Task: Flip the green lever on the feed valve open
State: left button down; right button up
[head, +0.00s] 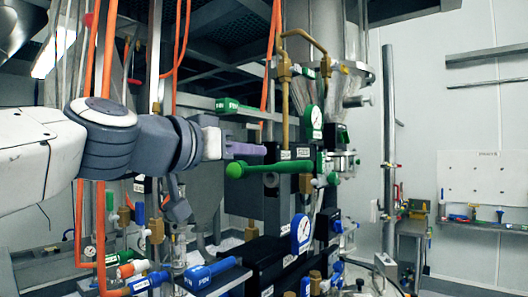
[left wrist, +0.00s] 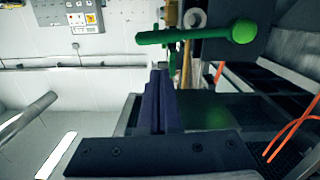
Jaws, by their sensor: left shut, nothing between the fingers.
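The green lever (head: 272,169) with a round knob lies roughly level across the front of the dark feed valve, its knob end to the left in the head view. It also shows near the top of the left wrist view (left wrist: 195,35). My left gripper (head: 258,150) has purple fingers, shut and empty, just above the lever in the head view. In the left wrist view its fingertips (left wrist: 159,72) point toward the lever, with a small gap in the picture. I cannot tell if they touch it. My right gripper is not in view.
A white gauge (head: 315,122) stands right of the lever, and a blue gauge (head: 302,233) sits below. Blue handles (head: 210,270) and another green handle (head: 237,106) are nearby. Orange hoses (head: 95,60) and brass pipes (head: 284,95) run close to my arm. The floor at right is partly open.

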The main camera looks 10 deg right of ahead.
aim_at(265, 171)
pick_arm(q)
jog(key=p+x, duration=0.4)
jog(key=x, duration=0.6)
jog(key=shift+f+p, duration=0.1)
jog(key=shift+p, duration=0.25)
jog(key=shift+s, duration=0.1)
